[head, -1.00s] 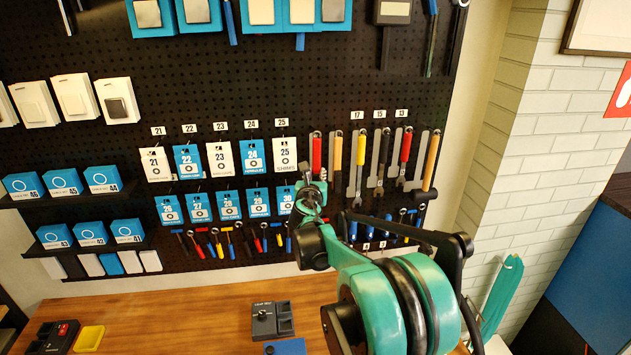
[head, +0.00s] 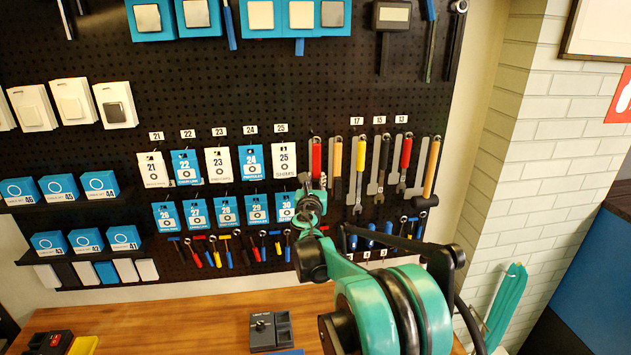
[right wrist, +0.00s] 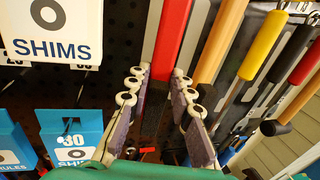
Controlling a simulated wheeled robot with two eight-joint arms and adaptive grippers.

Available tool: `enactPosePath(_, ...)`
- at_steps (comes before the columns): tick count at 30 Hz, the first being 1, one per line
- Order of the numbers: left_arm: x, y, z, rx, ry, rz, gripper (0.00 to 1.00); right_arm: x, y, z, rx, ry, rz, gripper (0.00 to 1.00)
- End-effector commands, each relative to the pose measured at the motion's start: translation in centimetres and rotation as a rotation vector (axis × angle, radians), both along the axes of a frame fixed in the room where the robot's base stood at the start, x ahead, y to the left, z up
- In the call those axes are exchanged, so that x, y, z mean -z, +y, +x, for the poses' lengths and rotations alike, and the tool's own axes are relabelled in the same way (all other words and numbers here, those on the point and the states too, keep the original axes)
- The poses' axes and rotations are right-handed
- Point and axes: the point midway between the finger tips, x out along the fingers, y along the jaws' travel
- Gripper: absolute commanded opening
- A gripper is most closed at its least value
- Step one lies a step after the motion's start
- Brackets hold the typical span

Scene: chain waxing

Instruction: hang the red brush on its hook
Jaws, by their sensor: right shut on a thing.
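The red brush (head: 316,158) is upright close to the black pegboard, right of the card numbered 25. Its red handle (right wrist: 172,40) runs up between the fingers in the right wrist view. My right gripper (head: 312,190) is shut on the brush at its lower part, with one finger on each side in the right wrist view (right wrist: 160,88). The dark part below the red handle is partly hidden by the fingers. I cannot make out the hook, or whether the brush's top end is on it. My left gripper is not in view.
A wooden-handled tool (head: 337,156) hangs just right of the brush, then a yellow-handled one (head: 361,153). The shims card 25 (head: 283,160) hangs close on the left. Small tools hang below. The wooden bench (head: 190,315) carries a dark tray (head: 270,330).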

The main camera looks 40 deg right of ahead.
Motion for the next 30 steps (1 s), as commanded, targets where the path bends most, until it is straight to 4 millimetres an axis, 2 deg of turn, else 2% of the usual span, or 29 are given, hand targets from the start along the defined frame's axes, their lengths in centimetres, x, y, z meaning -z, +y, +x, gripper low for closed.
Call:
enactPosePath(11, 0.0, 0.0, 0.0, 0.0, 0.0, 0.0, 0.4, 0.0, 0.01, 0.01, 0.0, 0.0, 0.0, 0.0)
enactPosePath(12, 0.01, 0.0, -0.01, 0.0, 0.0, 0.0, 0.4, 0.0, 0.01, 0.01, 0.0, 0.0, 0.0, 0.29)
enactPosePath(14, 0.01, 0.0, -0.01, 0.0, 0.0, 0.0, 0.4, 0.0, 0.01, 0.0, 0.0, 0.0, 0.0, 0.45)
enactPosePath(30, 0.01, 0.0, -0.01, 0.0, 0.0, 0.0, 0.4, 0.01, 0.01, 0.01, 0.0, 0.0, 0.0, 0.46)
